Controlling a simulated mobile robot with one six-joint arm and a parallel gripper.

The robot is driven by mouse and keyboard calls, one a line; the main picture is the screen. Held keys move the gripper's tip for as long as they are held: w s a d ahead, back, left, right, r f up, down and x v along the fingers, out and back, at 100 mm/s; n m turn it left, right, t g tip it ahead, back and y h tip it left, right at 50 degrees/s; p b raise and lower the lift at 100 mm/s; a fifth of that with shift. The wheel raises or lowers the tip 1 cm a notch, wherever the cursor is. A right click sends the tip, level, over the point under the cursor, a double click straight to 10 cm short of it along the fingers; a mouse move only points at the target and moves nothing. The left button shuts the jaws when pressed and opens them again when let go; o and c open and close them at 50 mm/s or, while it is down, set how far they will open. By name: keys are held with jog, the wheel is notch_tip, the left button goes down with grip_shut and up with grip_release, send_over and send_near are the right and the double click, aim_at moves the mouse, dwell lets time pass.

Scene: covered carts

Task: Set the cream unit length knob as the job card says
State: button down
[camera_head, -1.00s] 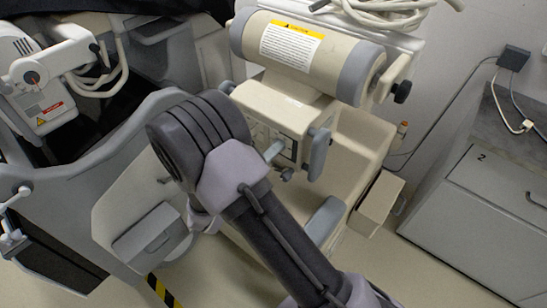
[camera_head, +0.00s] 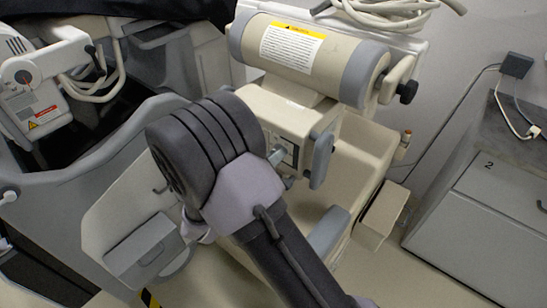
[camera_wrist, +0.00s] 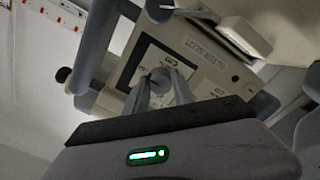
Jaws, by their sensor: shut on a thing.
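The cream unit (camera_head: 280,118) stands in the middle of the head view, with a cylinder on top bearing a yellow-edged caution label. Its front panel (camera_wrist: 203,48) shows tilted in the wrist view, with small markings too blurred to read fully. A grey knob (camera_wrist: 160,78) sits on that panel. My gripper (camera_wrist: 161,85) has one finger on each side of the knob and is shut on it. The knob's pointer and setting cannot be made out. I cannot identify a job card in these frames.
A grey handle (camera_head: 322,155) sticks out beside the panel. A black knob (camera_head: 407,92) is at the cylinder's right end. A small cream box (camera_head: 380,215) stands low at right, before a grey cabinet (camera_head: 475,235). Grey carts and covers crowd the left.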

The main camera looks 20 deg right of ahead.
jog(key=c, duration=1.1)
grip_release()
jog(key=shift+o, duration=0.2)
jog(key=shift+s+a, duration=0.1)
jog(key=p+v, duration=0.4)
jog(key=v, duration=1.3)
jog(key=shift+p, duration=0.4)
